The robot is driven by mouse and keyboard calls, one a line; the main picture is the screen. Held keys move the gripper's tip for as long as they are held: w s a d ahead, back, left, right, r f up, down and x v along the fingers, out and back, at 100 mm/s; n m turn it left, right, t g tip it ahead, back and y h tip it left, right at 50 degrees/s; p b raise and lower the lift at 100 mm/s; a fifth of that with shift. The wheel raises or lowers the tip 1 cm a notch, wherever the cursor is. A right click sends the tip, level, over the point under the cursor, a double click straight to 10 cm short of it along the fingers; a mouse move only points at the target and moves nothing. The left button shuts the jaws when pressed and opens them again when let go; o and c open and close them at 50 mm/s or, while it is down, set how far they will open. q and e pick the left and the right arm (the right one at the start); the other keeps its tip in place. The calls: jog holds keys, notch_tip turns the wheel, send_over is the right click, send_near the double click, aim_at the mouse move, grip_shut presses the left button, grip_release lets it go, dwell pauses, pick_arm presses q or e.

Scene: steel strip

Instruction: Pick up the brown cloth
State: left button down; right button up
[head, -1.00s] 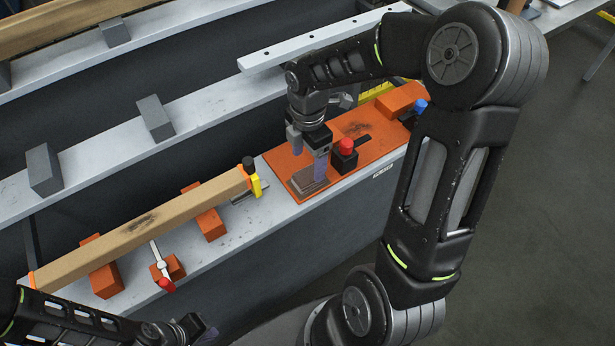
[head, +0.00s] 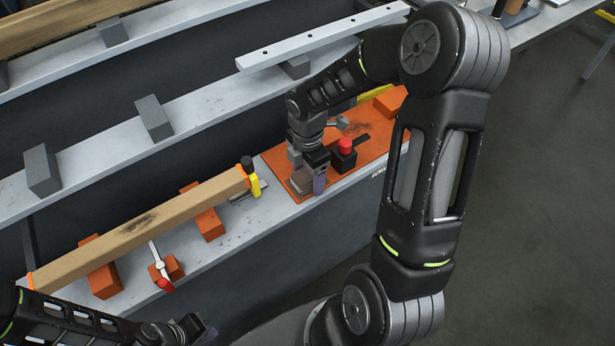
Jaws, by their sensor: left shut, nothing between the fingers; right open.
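The brown cloth (head: 299,184) looks like a small folded stack on the left end of the orange mat (head: 375,152). My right gripper (head: 307,174) is open and low over the cloth, with one finger on its far left side and the other at its near right side. The fingers hide part of the cloth, and I cannot tell whether they touch it. My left gripper (head: 205,334) is at the bottom edge of the view, shut and empty, far from the cloth.
A black box with a red button (head: 345,154) stands on the mat close to my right gripper. A wooden beam (head: 140,226) rests on orange blocks (head: 206,222) to the left, with a yellow clamp (head: 254,186) at its end. A red-handled clamp (head: 163,270) stands before it.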

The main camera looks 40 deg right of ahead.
aim_at(308, 174)
dwell(0.5)
jog(key=c, duration=1.5)
jog(key=shift+o, duration=0.2)
jog(key=shift+r, duration=0.15)
notch_tip(308, 174, up, 10)
jog(key=shift+f+p, duration=0.1)
jog(key=shift+p, duration=0.2)
